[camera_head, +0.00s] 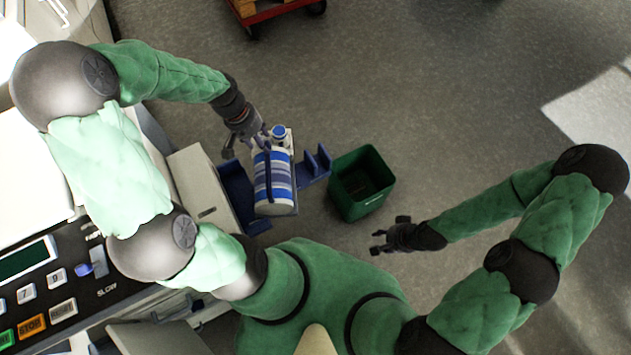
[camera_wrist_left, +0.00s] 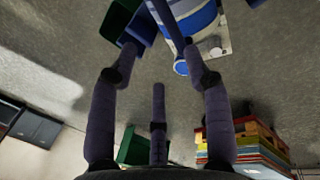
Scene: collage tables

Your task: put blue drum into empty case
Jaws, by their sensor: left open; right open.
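The blue drum (camera_head: 272,178), striped blue and white, stands on a blue holder (camera_head: 240,198) beside a machine. It also shows at the top of the left wrist view (camera_wrist_left: 197,20). My left gripper (camera_head: 248,140) is open beside the drum's upper left end; no grip on it shows. An open green case (camera_head: 345,203) stands right of the holder, and its dark inside looks empty. My right gripper (camera_head: 378,241) is open and empty, below and right of the case.
A machine with a keypad (camera_head: 50,290) fills the left side. A red cart (camera_head: 268,12) stands at the top. In the left wrist view, a stack of coloured crates (camera_wrist_left: 245,150) is at lower right. Grey floor (camera_head: 430,100) is clear right of the case.

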